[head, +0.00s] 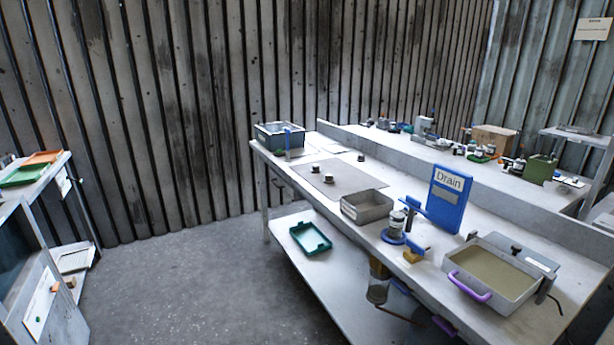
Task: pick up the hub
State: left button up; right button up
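Neither of my grippers shows in the head view. I cannot tell for certain which thing is the hub. A third small dark piece (361,157) stands near the mat's back edge. A white and grey cylindrical part (397,222) sits on a round blue base (392,237) farther right on the bench (345,222). Nothing is seen holding any of these.
A grey tray (367,212) stands beside the mat. A blue "Drain" board (449,197) stands upright on the bench. A basin with a purple handle (470,291) is at the right. A dark bin (262,143) is at the far end. A green tray (310,249) lies on the lower shelf. The left floor is clear.

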aim_at(316, 168)
jog(key=z, duration=0.05)
jog(key=i, duration=0.5)
jog(key=u, duration=1.2)
jog(key=i, duration=2.25)
jog(key=z, duration=3.35)
